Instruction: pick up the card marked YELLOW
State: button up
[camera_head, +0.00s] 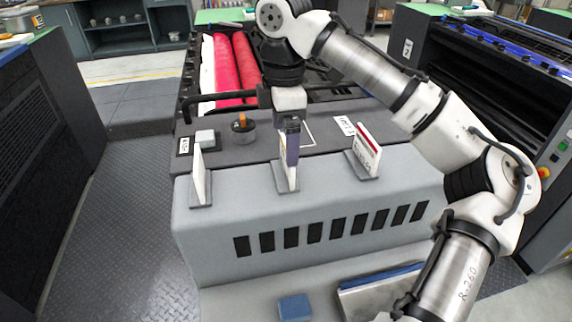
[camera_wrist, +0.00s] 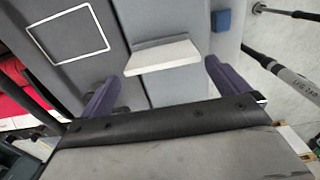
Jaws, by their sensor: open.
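Three white cards stand upright in grey holders on the grey machine top: a left card (camera_head: 198,172), a middle card (camera_head: 282,174) and a right card (camera_head: 367,155) with a red band. The left and middle cards show nearly edge-on, and no word can be read, so I cannot tell which is marked YELLOW. My gripper (camera_head: 291,158) points down at the middle card and partly hides it. In the wrist view its purple fingers (camera_wrist: 162,70) are open and apart, with the white card (camera_wrist: 163,58) showing between and beyond them. No contact with the card is visible.
A dark round pot with an orange top (camera_head: 242,128) and a small light block (camera_head: 205,137) stand behind the cards. A white square outline (camera_wrist: 68,35) is on the dark surface. A blue block (camera_head: 294,307) lies low in front. Rollers (camera_head: 235,68) are behind.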

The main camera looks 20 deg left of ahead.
aim_at(286, 174)
jog(key=shift+d+f+p, duration=0.15)
jog(key=shift+f+p, duration=0.6)
jog(key=shift+f, duration=2.2)
jog(key=c, duration=0.7)
jog(key=shift+r, duration=0.15)
